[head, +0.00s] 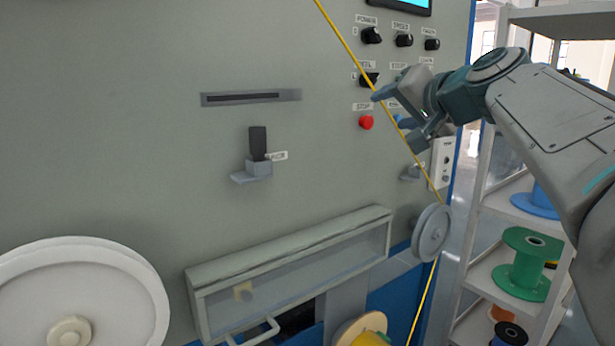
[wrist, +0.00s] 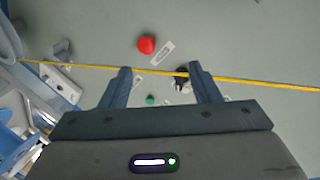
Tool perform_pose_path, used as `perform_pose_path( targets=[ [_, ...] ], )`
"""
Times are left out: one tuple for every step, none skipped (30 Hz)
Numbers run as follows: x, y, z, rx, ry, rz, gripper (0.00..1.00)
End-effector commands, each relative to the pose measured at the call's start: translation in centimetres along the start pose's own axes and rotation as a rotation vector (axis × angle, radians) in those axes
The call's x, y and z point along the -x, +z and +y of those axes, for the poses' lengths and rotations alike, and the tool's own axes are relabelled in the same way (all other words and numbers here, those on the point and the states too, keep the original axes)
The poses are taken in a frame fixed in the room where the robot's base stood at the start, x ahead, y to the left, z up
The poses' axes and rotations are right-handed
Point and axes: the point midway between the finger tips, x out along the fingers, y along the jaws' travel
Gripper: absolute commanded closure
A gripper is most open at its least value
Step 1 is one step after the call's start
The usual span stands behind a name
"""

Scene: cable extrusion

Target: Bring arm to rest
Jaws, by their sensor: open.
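My arm (head: 560,120) comes in from the right in the head view. My gripper (head: 393,118) is open near the control panel, close to the red stop button (head: 366,122). The wrist view shows my two fingers (wrist: 160,84) spread, with nothing held between them. The red button (wrist: 147,44) is beyond the fingertips there. A yellow cable (wrist: 262,82) crosses the wrist view near the fingertips; whether a finger touches it I cannot tell.
The yellow cable (head: 345,45) runs down past my gripper to a grey pulley (head: 432,232). Black knobs (head: 404,40) sit on the panel above. A shelf (head: 500,200) with a green spool (head: 523,265) stands at right. A large white wheel (head: 110,285) is at lower left.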

Motion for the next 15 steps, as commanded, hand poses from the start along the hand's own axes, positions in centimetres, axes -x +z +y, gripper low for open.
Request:
perform_pose_path(
  targets=[
    [0.5, 0.5, -0.6, 0.011, 0.040, -0.053, 0.44],
    [0.6, 1.4, -0.3, 0.019, 0.065, -0.083, 0.44],
    [0.8, 2.5, 0.1, 0.029, 0.098, -0.124, 0.44],
    [0.9, 3.4, 0.4, 0.037, 0.123, -0.155, 0.44],
    [1.2, 4.3, 0.7, 0.046, 0.147, -0.185, 0.44],
    [1.6, 5.5, 1.2, 0.060, 0.180, -0.226, 0.44],
    [1.9, 6.3, 1.5, 0.071, 0.204, -0.257, 0.44],
    [2.4, 7.2, 1.8, 0.081, 0.228, -0.289, 0.44],
    [3.0, 8.4, 2.3, 0.096, 0.259, -0.331, 0.44],
    [3.5, 9.3, 2.6, 0.109, 0.283, -0.362, 0.44],
    [4.0, 10.2, 3.0, 0.122, 0.306, -0.393, 0.44],
    [4.8, 11.4, 3.4, 0.139, 0.337, -0.435, 0.44],
    [5.5, 12.2, 3.7, 0.152, 0.360, -0.466, 0.44],
    [6.2, 13.1, 4.1, 0.167, 0.383, -0.499, 0.44],
    [7.2, 14.2, 4.5, 0.189, 0.413, -0.540, 0.44]
  ],
)
